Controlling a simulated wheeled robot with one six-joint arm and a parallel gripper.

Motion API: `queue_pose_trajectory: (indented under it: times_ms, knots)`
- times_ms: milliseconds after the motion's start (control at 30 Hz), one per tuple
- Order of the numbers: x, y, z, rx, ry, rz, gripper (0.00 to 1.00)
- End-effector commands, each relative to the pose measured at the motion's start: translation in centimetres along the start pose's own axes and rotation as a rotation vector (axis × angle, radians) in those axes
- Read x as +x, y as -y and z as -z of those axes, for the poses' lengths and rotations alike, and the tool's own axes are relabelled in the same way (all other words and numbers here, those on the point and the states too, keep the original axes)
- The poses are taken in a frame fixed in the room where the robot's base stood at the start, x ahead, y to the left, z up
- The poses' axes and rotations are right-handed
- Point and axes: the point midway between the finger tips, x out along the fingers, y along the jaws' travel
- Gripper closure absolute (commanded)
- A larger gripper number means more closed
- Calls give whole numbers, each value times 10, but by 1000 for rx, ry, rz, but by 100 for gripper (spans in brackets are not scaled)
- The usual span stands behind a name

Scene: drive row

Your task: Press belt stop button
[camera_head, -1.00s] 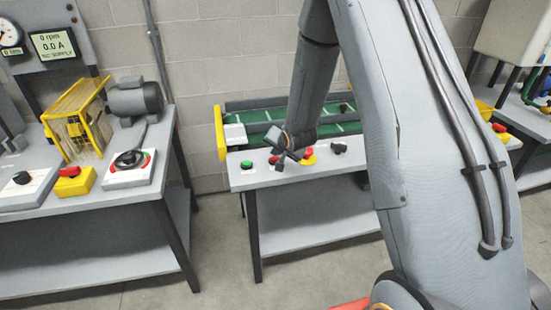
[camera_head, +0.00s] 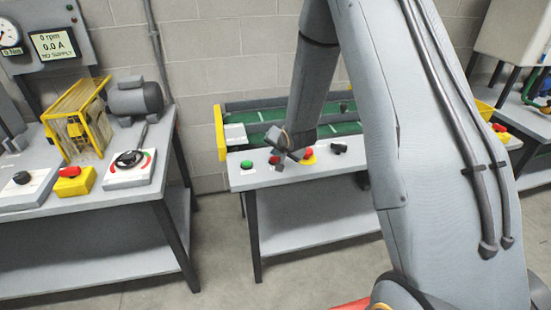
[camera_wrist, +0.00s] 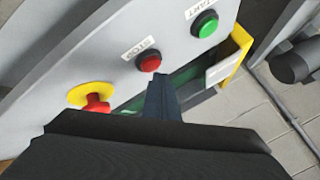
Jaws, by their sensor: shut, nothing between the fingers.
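The red stop button (camera_wrist: 149,63), with a STOP label beside it, is on the belt's grey panel in the wrist view. It also shows in the head view (camera_head: 273,160), partly behind my gripper. My gripper (camera_wrist: 160,84) is shut and empty, its tip just beside the red button in the picture. I cannot tell whether they touch. In the head view my gripper (camera_head: 281,165) is over the panel's front part. The green start button (camera_wrist: 205,24) is on the other side of the stop button from the red mushroom button on yellow (camera_wrist: 95,101).
The green conveyor belt (camera_head: 345,128) lies behind the panel. A black knob (camera_head: 338,148) is right of the mushroom button. Another bench (camera_head: 75,211) with a motor (camera_head: 135,98) stands at the left, with free floor between the benches.

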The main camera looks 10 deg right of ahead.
Motion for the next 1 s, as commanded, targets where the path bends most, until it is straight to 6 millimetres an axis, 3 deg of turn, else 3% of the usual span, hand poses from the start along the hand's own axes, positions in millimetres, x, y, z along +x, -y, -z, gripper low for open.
queue_pose_trajectory:
  times_ms: [1000]
  knots:
    - [7,-5,-5,0,0,0,100]
